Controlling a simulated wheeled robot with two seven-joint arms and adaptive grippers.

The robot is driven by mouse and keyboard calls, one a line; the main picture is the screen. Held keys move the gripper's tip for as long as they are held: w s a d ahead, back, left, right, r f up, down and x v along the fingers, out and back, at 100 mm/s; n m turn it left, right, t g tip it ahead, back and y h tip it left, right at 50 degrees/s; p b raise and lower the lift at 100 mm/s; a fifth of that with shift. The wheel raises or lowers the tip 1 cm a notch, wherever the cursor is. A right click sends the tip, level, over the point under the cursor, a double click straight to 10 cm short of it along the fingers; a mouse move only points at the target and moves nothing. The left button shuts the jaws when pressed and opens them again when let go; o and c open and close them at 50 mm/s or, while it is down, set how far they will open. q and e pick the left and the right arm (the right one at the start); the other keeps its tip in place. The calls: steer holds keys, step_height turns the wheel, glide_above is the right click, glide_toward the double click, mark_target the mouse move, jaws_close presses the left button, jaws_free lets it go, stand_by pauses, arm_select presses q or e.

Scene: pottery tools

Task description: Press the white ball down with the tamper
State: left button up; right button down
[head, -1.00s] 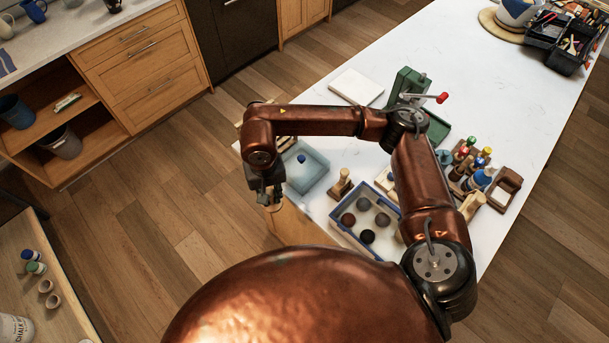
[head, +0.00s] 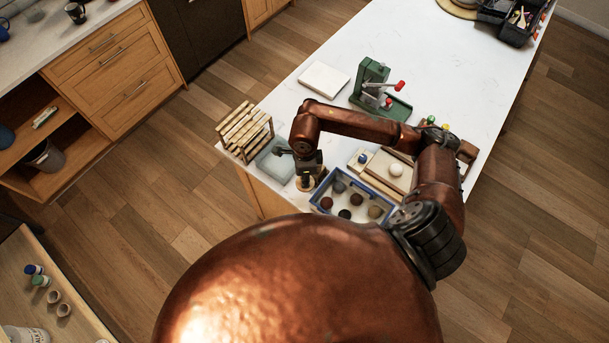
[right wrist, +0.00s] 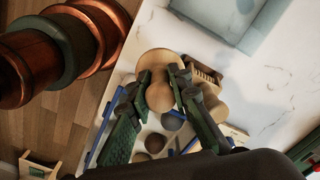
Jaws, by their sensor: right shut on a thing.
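The white ball (head: 396,169) sits on a wooden board to the right of my right gripper, near my right forearm. My right gripper (head: 307,172) points down near the table's front edge, between the pale blue tray and the blue-rimmed tray. It is shut on the wooden tamper (head: 305,185), whose round disc shows below the fingers. In the right wrist view the tamper's disc (right wrist: 158,60) and round knob (right wrist: 160,97) show between the fingers. The tamper is well apart from the ball. My left gripper is not in view.
A blue-rimmed tray (head: 318,205) holds several clay balls. A pale blue tray (head: 268,165) and a slatted wooden rack (head: 245,130) stand at the left. A green press (head: 372,80) and white slab (head: 324,79) stand further back.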

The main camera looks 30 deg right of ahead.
steer(key=shift+f+b, duration=1.3)
steer(key=shift+f, duration=1.8)
steer(key=shift+f+b, duration=0.3)
steer(key=shift+b, duration=0.05)
steer(key=c, duration=1.7)
jaws_free()
step_height(320, 180, up, 12)
steer(key=shift+r, duration=0.1)
